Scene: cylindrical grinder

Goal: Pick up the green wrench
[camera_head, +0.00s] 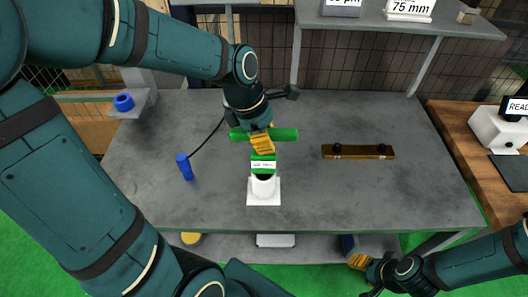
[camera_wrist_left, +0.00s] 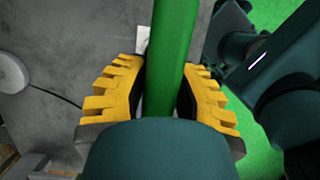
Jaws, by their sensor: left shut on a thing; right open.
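The green wrench (camera_head: 286,134) shows in the head view as a green crossbar and a labelled green block below it. The block sits over a white holder (camera_head: 263,191) with a square base; whether it touches the holder I cannot tell. My left gripper (camera_head: 262,146) is shut on the wrench, its yellow fingers hiding the part between bar and block. In the left wrist view, my left gripper (camera_wrist_left: 165,90) has a finger on each side of the green wrench (camera_wrist_left: 174,45). My right gripper (camera_head: 360,263) is open and empty, low at the table's front right.
On the grey table (camera_head: 330,200) lie a blue cylinder (camera_head: 185,166) with a black cord and a brown bar (camera_head: 357,152) with black knobs. A blue ring (camera_head: 123,102) sits at the far left. A shelf (camera_head: 390,27) overhangs the back. The table's front right is clear.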

